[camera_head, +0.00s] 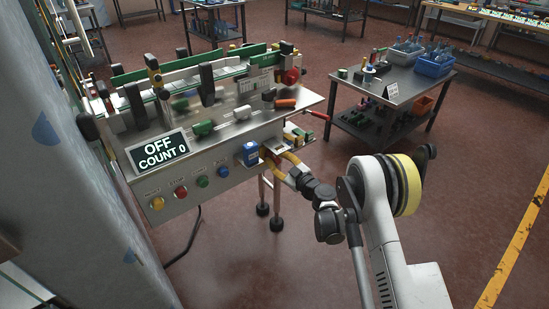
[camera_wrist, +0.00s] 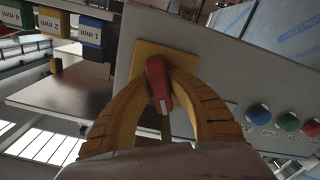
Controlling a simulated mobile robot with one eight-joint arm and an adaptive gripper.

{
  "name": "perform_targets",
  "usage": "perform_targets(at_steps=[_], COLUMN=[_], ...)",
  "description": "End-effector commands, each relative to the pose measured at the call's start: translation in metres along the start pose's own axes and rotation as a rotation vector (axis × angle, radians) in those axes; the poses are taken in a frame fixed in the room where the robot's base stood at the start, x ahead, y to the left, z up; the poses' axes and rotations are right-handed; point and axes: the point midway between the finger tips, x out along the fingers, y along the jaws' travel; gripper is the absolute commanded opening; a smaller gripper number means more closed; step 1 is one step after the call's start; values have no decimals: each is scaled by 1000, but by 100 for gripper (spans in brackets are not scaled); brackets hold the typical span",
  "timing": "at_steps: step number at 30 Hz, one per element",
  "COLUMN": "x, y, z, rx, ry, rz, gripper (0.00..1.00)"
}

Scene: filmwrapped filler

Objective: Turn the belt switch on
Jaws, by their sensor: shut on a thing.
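The belt switch is a red handle (camera_wrist: 158,86) on a yellow plate (camera_wrist: 150,58), on the front panel of the machine (camera_head: 240,118). In the wrist view my gripper (camera_wrist: 160,76) has its two yellow curved fingers closed around the red handle, one on each side. In the head view my gripper (camera_head: 279,160) is at the right end of the front panel, and the handle is mostly hidden by the fingers. The display (camera_head: 160,152) on the machine reads "OFF" and "COUNT 0".
Yellow, red, green and blue buttons (camera_head: 202,182) line the front panel left of my gripper. A blue box (camera_head: 250,153) is close to my gripper. Labelled blocks (camera_wrist: 90,35) sit beside the plate. Floor in front is clear.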

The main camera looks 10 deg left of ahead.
Motion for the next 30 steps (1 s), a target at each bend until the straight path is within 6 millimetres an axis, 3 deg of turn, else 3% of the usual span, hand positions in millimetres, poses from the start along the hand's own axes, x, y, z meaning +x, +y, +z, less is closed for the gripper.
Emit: perform_targets(at_steps=[15, 30], x=[1, 1], y=[0, 0], z=[-1, -1], rx=[382, 480], ry=[1, 1], rz=[0, 0], gripper=[0, 0])
